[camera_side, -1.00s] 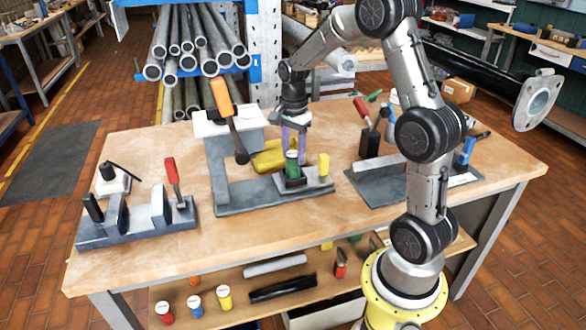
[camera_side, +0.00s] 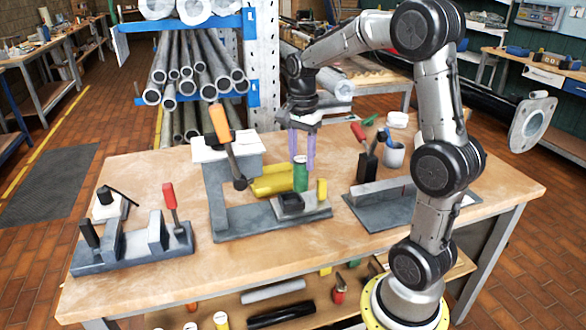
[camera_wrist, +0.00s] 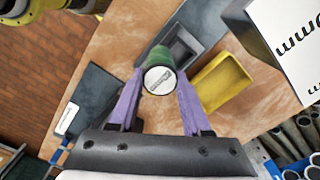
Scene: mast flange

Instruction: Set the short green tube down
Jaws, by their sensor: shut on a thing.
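The short green tube (camera_side: 300,174) is upright, with a pale printed top end; the wrist view shows it end-on (camera_wrist: 161,80). My gripper (camera_side: 302,158) has its purple fingers shut on the tube, one finger on each side, also seen in the wrist view (camera_wrist: 159,92). The tube is just behind and above a dark square holder (camera_side: 291,203) on the grey fixture (camera_side: 270,222). The holder looks empty in the wrist view (camera_wrist: 185,46). The tube's lower end is clear of the holder; its exact height is hard to tell.
A yellow open tray (camera_side: 270,183) lies close beside the tube. A short yellow post (camera_side: 321,188) stands right of the holder. An orange-handled clamp (camera_side: 220,123) rises at left. A black tool block (camera_side: 367,166) and a pen cup (camera_side: 393,155) stand at right. Bare wood lies in front.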

